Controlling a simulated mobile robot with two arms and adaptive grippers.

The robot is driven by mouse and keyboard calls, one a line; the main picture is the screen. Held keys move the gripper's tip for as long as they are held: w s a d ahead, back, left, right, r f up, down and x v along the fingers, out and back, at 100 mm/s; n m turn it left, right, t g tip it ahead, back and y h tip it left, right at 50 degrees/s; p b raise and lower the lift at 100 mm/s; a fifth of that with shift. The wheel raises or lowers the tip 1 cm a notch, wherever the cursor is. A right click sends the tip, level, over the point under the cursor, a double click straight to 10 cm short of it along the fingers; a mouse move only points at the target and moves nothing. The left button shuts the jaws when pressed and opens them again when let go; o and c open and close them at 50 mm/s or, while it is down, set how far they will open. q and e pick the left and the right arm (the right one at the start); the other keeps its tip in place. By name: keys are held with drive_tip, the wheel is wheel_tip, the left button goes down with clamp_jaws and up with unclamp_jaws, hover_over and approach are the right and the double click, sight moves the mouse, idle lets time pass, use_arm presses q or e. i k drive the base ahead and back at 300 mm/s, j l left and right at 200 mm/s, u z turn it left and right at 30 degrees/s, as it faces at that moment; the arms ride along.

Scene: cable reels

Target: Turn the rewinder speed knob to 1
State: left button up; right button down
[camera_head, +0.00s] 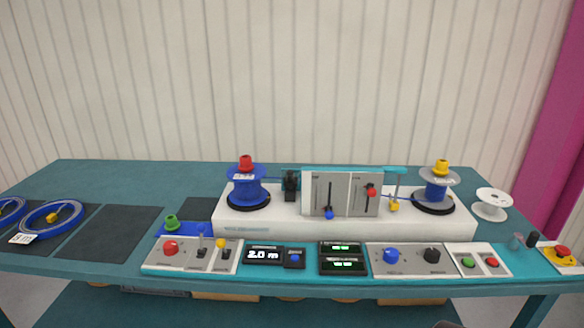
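A grey control panel (411,266) on the front of the table carries a round blue knob (391,256) and a black knob (432,255). The labels are too small to read, so I cannot tell which is the speed knob or where its pointer stands. The white rewinder machine (345,227) behind it bears a blue reel with a red cap (246,183) on the left and a partly blue reel with a yellow cap (438,185) on the right. Neither gripper shows; a small dark sliver at the bottom edge is too cut off to identify.
Left of the knob panel are two small green displays (342,257), a "2.0 m" counter (262,255) and a lever panel (192,255). Right of it are green and red buttons (480,262) and a red stop button (563,252). A cable coil (53,218) lies far left.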

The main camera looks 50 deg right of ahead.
sight(432, 256)
drive_tip(key=z, duration=2.35)
